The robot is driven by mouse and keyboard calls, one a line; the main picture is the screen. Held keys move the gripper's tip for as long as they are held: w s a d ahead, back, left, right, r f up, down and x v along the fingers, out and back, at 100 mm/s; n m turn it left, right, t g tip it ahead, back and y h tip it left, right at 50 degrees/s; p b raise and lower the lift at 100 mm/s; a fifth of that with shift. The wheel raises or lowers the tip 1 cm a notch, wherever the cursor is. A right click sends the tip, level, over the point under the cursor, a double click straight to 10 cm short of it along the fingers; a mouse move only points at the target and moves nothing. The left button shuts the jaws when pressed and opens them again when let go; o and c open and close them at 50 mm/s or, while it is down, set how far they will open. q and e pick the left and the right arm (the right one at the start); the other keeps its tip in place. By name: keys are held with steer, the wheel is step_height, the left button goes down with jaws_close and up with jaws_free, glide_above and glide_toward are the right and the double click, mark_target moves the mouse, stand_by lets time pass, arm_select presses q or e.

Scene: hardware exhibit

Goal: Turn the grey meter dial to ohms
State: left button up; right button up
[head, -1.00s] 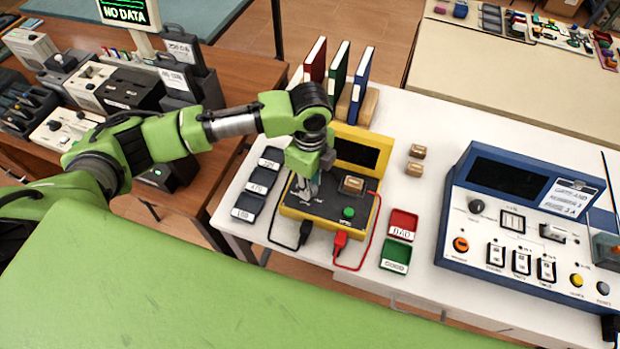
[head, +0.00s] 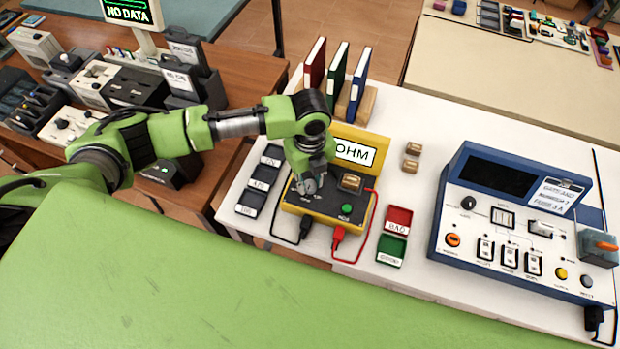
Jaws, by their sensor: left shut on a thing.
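The yellow meter (head: 290,208) with a dark front panel stands on the white table. Its raised screen (head: 357,152) is lit white and reads "OHM", partly covered by my arm. My left gripper (head: 309,187) is over the left part of the panel, pointing down and shut on the grey meter dial, which its fingers mostly hide. The dial's pointer cannot be made out. A green button (head: 346,209) and a small tan component (head: 350,182) are on the panel to the right of the gripper. My right gripper is out of view.
Black trays (head: 260,180) lie left of the meter. Red (head: 398,218) and green (head: 391,250) trays lie right of it. Binders (head: 338,75) stand behind. Black and red leads (head: 338,238) come out in front. A blue console (head: 500,240) is at the right.

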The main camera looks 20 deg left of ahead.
mark_target(310, 184)
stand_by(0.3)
arm_select(q)
steer(key=o, duration=1.1)
steer(key=shift+r, duration=0.1)
step_height(310, 184, up, 12)
